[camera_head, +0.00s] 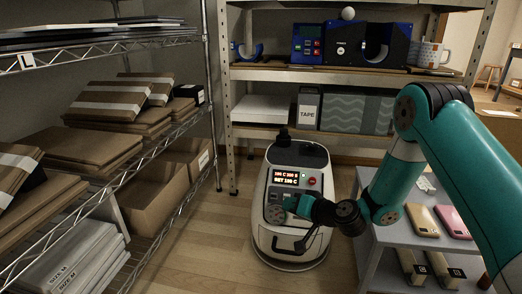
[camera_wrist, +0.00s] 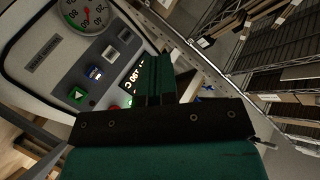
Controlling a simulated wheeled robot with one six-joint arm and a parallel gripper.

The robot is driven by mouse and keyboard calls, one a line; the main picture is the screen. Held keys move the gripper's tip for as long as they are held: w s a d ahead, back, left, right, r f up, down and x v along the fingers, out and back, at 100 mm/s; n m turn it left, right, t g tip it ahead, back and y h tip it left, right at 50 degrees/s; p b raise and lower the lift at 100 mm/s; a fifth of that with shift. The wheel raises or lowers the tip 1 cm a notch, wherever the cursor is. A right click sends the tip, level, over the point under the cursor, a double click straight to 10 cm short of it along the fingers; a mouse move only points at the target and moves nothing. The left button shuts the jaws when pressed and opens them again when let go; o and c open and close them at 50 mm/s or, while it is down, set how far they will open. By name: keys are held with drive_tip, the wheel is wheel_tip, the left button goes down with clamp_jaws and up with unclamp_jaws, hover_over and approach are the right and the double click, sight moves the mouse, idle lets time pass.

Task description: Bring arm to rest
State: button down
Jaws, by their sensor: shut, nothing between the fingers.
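My teal arm reaches in from the right and bends down at the elbow. Its wrist hangs in front of a white rounded machine (camera_head: 290,235) on the floor. My gripper shows in the wrist view (camera_wrist: 155,80), with its green fingers together and nothing between them. It lies over the machine's panel and partly covers the lit display. The display (camera_head: 285,177) reads about 100 C in the head view. In the wrist view a round gauge (camera_wrist: 85,18) and several buttons, one green (camera_wrist: 76,93), sit left of the fingers. I cannot tell whether the fingers touch the panel.
A wire rack with boxes (camera_head: 105,105) fills the left. A grey table (camera_head: 395,236) with phone-like items is under my arm at right. Some wooden floor (camera_head: 225,225) is clear.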

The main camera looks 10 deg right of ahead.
drive_tip(key=s+a+r+n+g+y+p, duration=0.1)
drive_tip(key=s+a+r+n+g+p, duration=0.2)
drive_tip(key=s+r, duration=0.5)
drive_tip(key=s+a+r+n+g+p, duration=0.2)
drive_tip(key=s+a+r+n+g, duration=0.15)
drive_tip(key=r, duration=0.85)
drive_tip(key=s+d+r+n+g+h+p, duration=0.15)
drive_tip(key=s+r, duration=0.25)
drive_tip(key=s, duration=0.4)
drive_tip(key=s+d+r+g+h+p, duration=0.1)
drive_tip(key=s+d+r+h+p, duration=0.1)
drive_tip(key=s+r, duration=0.35)
drive_tip(key=s+d+r+n+g+h+p, duration=0.1)
drive_tip(key=s+d+r+g+h+p, duration=0.1)
drive_tip(key=s, duration=0.7)
wheel_tip(320, 180, up, 38)
drive_tip(key=p, duration=3.7)
drive_tip(key=shift+s+m, duration=0.3)
drive_tip(key=shift+s, duration=0.15)
drive_tip(key=shift+d+r, duration=0.1)
drive_tip(key=shift+d, duration=0.05)
